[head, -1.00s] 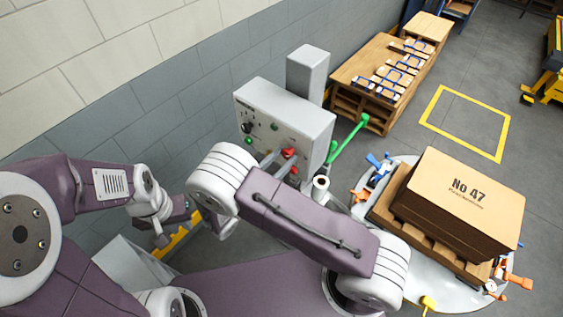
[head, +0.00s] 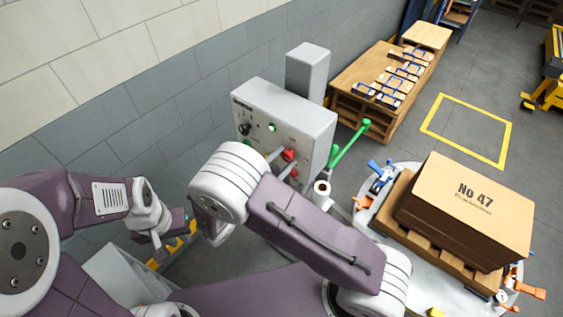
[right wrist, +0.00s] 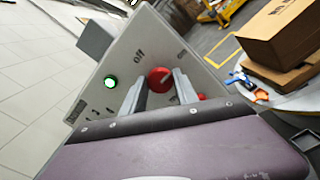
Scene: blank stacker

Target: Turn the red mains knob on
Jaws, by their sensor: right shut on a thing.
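The red mains knob (head: 289,154) is on the front of the grey control box (head: 312,121). In the right wrist view the knob (right wrist: 159,80) sits between the two grey fingers of my right gripper (right wrist: 161,75), beside an "off" label. My right gripper (head: 287,161) is shut on the knob. A green lamp (head: 272,127) glows on the panel; it also shows brightly in the right wrist view (right wrist: 111,83). My left gripper (head: 163,241) hangs low at the left, away from the box; its fingers are too unclear to judge.
A second red part (right wrist: 202,96) lies just right of the knob. A green lever (head: 350,143) stands right of the box. A grey wall is behind the box.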

